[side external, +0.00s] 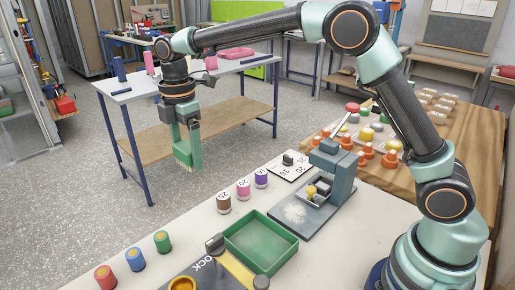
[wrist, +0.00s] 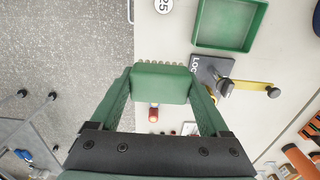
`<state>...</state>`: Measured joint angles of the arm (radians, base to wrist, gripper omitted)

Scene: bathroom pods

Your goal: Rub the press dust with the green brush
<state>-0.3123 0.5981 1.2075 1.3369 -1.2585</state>
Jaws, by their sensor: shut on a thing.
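My gripper (side external: 187,158) is shut on the green brush (wrist: 160,86), a block with pale bristle tufts along its far edge in the wrist view. In the side view the gripper points down, beyond the left edge of the white worktop and above floor level. The press dust (side external: 295,213) is a pale powdery patch on the base plate of the grey press (side external: 341,170). It lies to the right of and below the gripper in the side view. The brush is well apart from it. The wrist view does not show the dust.
A green tray (side external: 260,243) sits in front of the press, with a lock plate (side external: 213,275) and yellow bar beside it. Several coloured spools (side external: 243,188) stand along the worktop's left edge. A wooden table (side external: 455,130) with orange-based pieces is behind.

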